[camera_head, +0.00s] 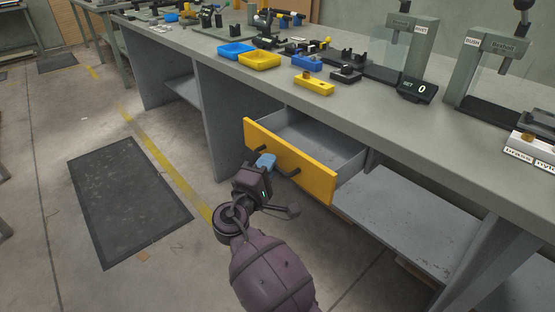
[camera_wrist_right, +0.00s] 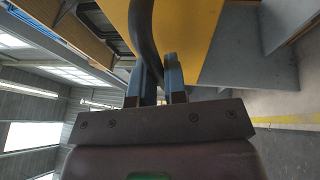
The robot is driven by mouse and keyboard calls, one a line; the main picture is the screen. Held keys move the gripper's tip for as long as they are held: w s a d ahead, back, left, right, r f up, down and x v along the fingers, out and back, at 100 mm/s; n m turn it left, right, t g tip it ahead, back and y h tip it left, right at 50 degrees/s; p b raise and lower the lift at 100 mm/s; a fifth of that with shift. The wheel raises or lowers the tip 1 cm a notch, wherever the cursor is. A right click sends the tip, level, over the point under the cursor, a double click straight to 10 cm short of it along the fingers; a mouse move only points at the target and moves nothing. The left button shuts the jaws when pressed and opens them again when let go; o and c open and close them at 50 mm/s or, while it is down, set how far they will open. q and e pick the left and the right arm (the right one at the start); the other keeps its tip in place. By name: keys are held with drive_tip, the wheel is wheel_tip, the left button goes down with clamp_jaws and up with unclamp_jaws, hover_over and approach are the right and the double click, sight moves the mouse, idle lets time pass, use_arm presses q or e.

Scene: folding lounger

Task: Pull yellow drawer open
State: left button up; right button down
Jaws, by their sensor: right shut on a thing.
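The yellow drawer (camera_head: 308,164) is pulled out from under the workbench, and its grey empty inside shows. A black bar handle (camera_head: 289,172) is on its yellow front. My right gripper (camera_head: 267,163) is at the handle, near its left part. In the right wrist view the two blue fingers (camera_wrist_right: 160,82) are shut on the black handle (camera_wrist_right: 146,40), with the yellow front (camera_wrist_right: 185,35) just beyond. My left gripper is in neither view.
The grey workbench (camera_head: 215,62) carries blue and yellow trays (camera_head: 259,60), small parts and test stands. A lower shelf (camera_head: 415,215) lies right of the drawer. A dark floor mat (camera_head: 128,200) lies to the left, with open floor around it.

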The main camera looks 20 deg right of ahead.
drive_tip(key=s+a, duration=0.2)
drive_tip(key=a, duration=0.5)
drive_tip(key=shift+s, duration=0.3)
drive_tip(key=c, duration=1.2)
unclamp_jaws()
